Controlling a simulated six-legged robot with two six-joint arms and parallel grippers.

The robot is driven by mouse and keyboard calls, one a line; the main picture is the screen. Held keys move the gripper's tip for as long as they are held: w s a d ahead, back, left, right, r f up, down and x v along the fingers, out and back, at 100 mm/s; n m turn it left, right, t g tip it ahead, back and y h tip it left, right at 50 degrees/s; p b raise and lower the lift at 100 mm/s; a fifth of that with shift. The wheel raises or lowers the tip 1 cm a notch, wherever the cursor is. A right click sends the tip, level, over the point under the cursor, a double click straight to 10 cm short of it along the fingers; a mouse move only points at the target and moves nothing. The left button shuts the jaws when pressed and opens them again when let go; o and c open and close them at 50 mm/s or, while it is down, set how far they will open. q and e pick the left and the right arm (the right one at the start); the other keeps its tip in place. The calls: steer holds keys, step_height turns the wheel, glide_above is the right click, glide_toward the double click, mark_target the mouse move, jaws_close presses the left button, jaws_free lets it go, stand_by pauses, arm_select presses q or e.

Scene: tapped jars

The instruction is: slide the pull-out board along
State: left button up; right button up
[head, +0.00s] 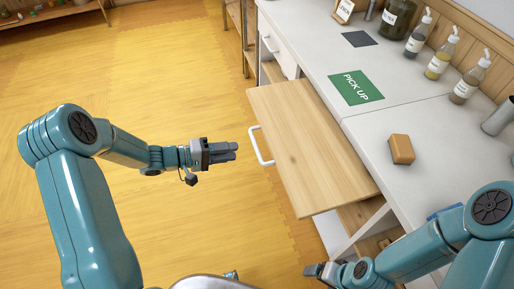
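The pull-out board (318,150) is a light wooden panel that sticks out from under the white counter over the floor. A white bar handle (261,147) is fixed on its left edge. My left gripper (236,151) is left of the handle, a short gap away and not touching it. Its grey fingers lie close together with nothing between them. My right gripper (310,270) is low in the view, below the board's near end, and its fingers are too small to read.
The counter (400,100) holds a green "PICK UP" mat (356,88), a dark square (359,39), an orange-brown block (401,149) and several pump bottles (440,55) along the back. White drawers (280,50) sit beyond the board. The wooden floor (180,90) to the left is clear.

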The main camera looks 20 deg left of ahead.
mark_target(257, 147)
arm_select(q)
steer(key=x, duration=0.9)
steer(key=shift+d, duration=0.1)
jaws_close()
